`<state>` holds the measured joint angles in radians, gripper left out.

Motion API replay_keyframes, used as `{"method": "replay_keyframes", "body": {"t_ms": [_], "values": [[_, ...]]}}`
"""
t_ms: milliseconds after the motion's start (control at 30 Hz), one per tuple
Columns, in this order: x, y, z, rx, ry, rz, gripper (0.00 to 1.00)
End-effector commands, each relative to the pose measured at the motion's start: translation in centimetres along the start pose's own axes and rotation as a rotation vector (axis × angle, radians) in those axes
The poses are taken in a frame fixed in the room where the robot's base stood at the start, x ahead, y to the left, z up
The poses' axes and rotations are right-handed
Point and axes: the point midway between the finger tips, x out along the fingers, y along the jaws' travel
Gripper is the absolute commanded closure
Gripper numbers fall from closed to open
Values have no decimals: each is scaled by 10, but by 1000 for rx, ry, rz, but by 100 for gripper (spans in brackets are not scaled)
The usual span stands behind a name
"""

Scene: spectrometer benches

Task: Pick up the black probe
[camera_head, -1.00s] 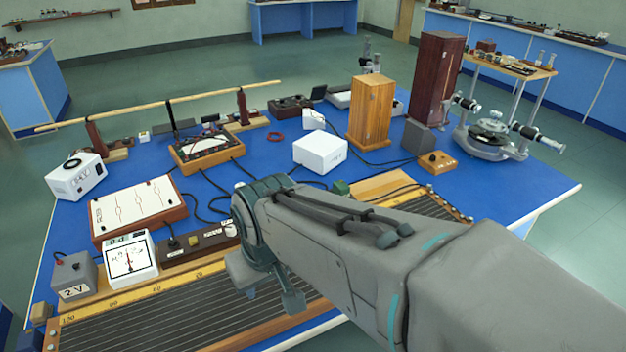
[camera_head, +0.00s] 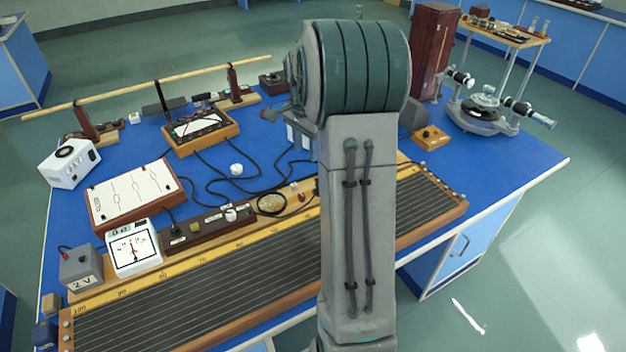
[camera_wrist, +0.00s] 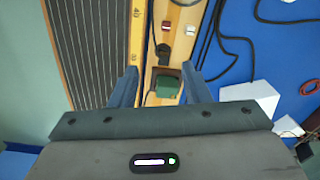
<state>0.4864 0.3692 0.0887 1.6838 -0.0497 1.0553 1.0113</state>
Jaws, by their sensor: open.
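In the wrist view my gripper (camera_wrist: 160,78) is open, its two blue-grey fingers apart. A dark green block (camera_wrist: 168,86) shows between and just beyond the fingers; nothing is clearly held. A small black piece (camera_wrist: 163,50) lies on the wooden strip ahead of the fingertips. I cannot tell whether it is the black probe. A thin dark line runs beside it along the strip. In the head view my raised arm covers the middle of the bench, and I cannot clearly make out the probe there.
The long ribbed wire board (camera_head: 200,290) runs along the bench front. Black cables cross the blue top. A white meter (camera_head: 133,247), a grey 2 V box (camera_head: 81,268) and a white-topped panel (camera_head: 131,196) stand left. A metal spectrometer (camera_head: 486,110) stands right. A white box (camera_wrist: 250,95) is right of my gripper.

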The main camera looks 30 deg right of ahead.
Motion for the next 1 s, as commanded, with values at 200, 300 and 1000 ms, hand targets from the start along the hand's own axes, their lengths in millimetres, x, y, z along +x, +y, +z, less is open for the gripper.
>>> {"method": "replay_keyframes", "body": {"t_ms": [200,300,1000], "values": [[20,-8,-45,199,-22,23,57],[27,-8,-52,232,-26,28,57],[118,-5,-51,237,-28,29,57]]}}
